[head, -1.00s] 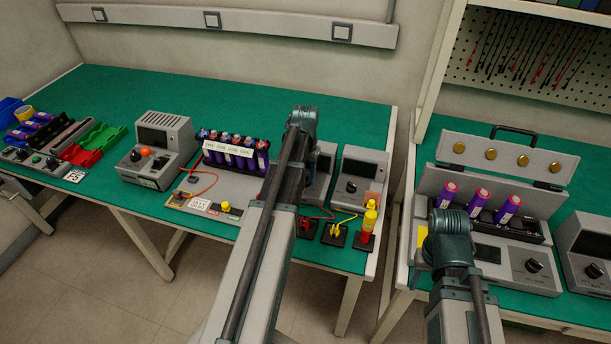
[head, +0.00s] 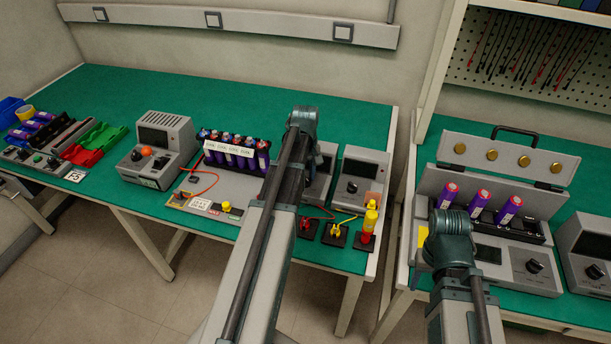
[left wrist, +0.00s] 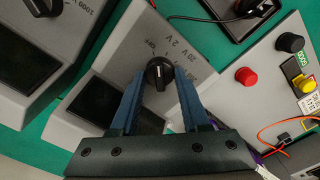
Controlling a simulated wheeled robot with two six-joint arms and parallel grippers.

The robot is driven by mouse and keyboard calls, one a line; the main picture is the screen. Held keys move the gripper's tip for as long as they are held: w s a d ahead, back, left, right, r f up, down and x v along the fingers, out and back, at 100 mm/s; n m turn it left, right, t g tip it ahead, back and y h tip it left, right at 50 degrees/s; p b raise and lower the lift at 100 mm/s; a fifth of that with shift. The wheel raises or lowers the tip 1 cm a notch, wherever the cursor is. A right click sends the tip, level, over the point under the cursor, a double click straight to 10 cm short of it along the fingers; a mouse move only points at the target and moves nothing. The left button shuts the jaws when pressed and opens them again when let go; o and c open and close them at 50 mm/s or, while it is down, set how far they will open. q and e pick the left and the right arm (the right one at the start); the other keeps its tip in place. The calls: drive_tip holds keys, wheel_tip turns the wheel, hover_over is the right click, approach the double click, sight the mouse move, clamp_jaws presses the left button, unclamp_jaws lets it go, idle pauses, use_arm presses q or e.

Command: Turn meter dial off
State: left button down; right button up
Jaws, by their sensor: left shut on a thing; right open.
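The meter (left wrist: 135,48) fills the middle of the left wrist view, with a grey face and printed voltage ranges. Its round black dial (left wrist: 159,73) sits between the two blue fingers of my left gripper (left wrist: 161,84), which is shut on it. A pale pointer mark shows on the dial; I cannot tell exactly which label it points at. In the head view a grey meter (head: 326,158) is partly hidden behind my left arm, and my left gripper is hidden there. My right arm shows at the lower right, but its gripper is not visible.
A second grey meter (head: 364,167) stands to the right on the green bench (head: 260,95). A rack of purple cells (head: 236,152) and a grey console (head: 160,140) stand to the left. Plug stands with wires (head: 334,234) are near the front edge. The back of the bench is clear.

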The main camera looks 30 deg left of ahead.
use_arm(q)
drive_tip(key=shift+n, duration=1.2)
drive_tip(key=shift+c, duration=2)
unclamp_jaws()
wheel_tip(320, 180, up, 14)
drive_tip(key=p, duration=1.4)
drive_tip(key=shift+f, duration=0.1)
